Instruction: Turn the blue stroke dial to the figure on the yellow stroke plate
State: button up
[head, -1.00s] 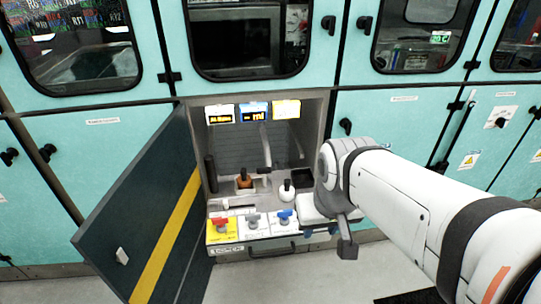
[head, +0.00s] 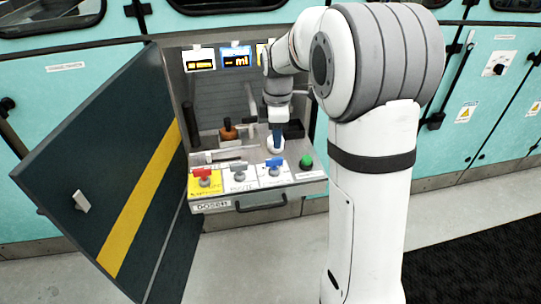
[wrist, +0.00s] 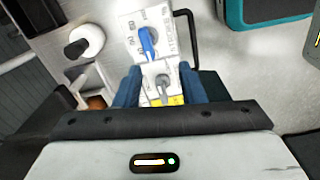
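The blue dial (head: 274,163) sits on a white plate on the front ledge of the open cabinet. It also shows in the wrist view (wrist: 148,42), its blue bar across printed marks too small to read. A yellow-edged plate (head: 260,54) hangs top right in the cabinet, mostly hidden behind my arm; its figure cannot be read. My gripper (head: 277,138) points down behind the blue dial. In the wrist view my gripper (wrist: 159,70) is open, blue fingers apart and nothing held; the grey dial (wrist: 162,88) shows between them, below.
A white round-based knob (head: 275,146) stands behind, close to my gripper. A brown-based lever (head: 228,131) is further left. The open dark door (head: 110,170) bounds the left side.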

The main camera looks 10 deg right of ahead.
aim_at(274, 159)
jog(key=w+f, duration=0.1)
jog(key=f+n, duration=0.1)
jog(key=w+f+n+b, duration=0.1)
jog(key=f, duration=0.1)
jog(key=shift+w, duration=0.35)
notch_tip(274, 159, down, 7)
jog(key=shift+f+b, duration=0.1)
jog(key=shift+b, duration=0.5)
jog(key=shift+c, duration=0.6)
